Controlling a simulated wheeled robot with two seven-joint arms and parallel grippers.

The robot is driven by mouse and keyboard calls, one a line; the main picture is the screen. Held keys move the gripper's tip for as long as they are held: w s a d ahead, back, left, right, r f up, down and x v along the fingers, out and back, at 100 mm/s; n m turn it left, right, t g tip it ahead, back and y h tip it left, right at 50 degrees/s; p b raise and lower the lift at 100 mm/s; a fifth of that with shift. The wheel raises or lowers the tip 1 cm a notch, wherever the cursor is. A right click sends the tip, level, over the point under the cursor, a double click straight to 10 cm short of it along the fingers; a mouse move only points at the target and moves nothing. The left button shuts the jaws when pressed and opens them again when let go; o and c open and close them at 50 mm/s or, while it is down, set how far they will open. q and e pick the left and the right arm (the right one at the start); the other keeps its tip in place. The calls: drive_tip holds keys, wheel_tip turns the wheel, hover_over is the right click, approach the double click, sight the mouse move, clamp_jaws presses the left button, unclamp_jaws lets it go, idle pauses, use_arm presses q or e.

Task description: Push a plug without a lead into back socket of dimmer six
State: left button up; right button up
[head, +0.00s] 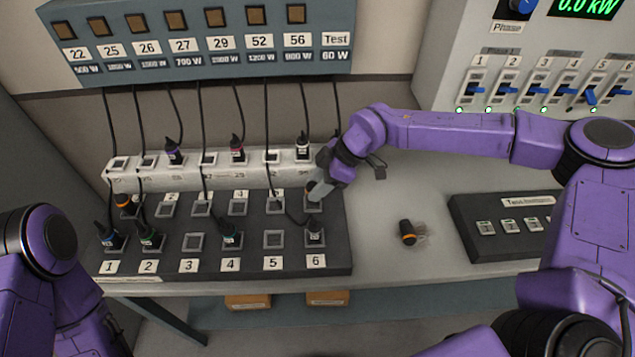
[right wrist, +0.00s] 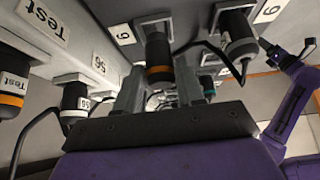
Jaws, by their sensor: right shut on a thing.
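My right gripper (head: 314,190) is over the back socket of dimmer six on the dark dimmer block (head: 205,268). In the right wrist view its fingers (right wrist: 158,90) are shut on a black plug with an orange band (right wrist: 157,50), and no lead shows on it. The plug's end meets the socket frame; I cannot tell how deep it sits. A plug with a white band and a lead (head: 315,235) stands in the front socket of six. Another loose black plug with an orange band (head: 408,232) lies on the table to the right.
The white socket strip (head: 130,180) behind holds several leaded plugs, and leads hang from the wall panel (head: 200,70). A dark test box (head: 490,240) stands at right, with the fader console (head: 455,60) behind. The table is mostly clear around the loose plug.

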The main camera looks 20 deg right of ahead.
drive_tip(key=shift+f+b, duration=0.55)
drive_tip(key=shift+f, duration=0.4)
idle(1.4)
drive_tip(key=o, duration=1.1)
drive_tip(key=shift+o, duration=0.2)
